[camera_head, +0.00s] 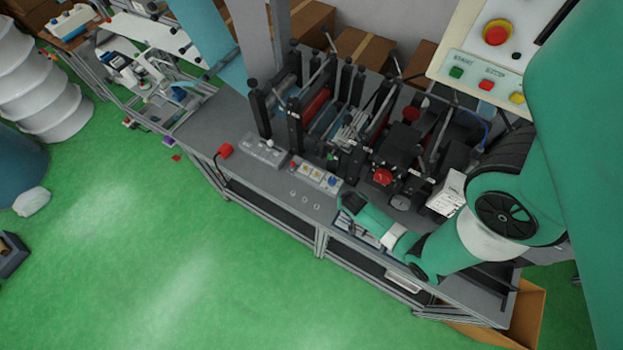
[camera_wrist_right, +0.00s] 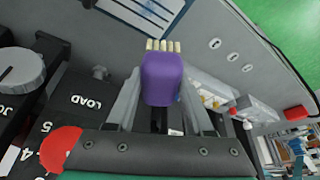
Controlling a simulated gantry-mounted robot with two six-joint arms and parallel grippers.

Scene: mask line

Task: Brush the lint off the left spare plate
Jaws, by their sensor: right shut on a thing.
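My right gripper (camera_wrist_right: 160,98) is shut on a small brush (camera_wrist_right: 161,72) in the right wrist view. The brush has a rounded purple body and a row of pale bristles pointing toward the top of the picture. In the head view, my right gripper (camera_head: 350,203) is over the front of the grey bench, and the brush cannot be made out there. My left gripper is out of view.
The mask machine (camera_head: 335,120) stands along the back of the bench (camera_head: 290,208). A control box with colored buttons (camera_head: 316,176) and a red emergency stop (camera_head: 383,177) are near my right gripper. Three small holes mark the bare bench front. Green floor lies beyond the edge.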

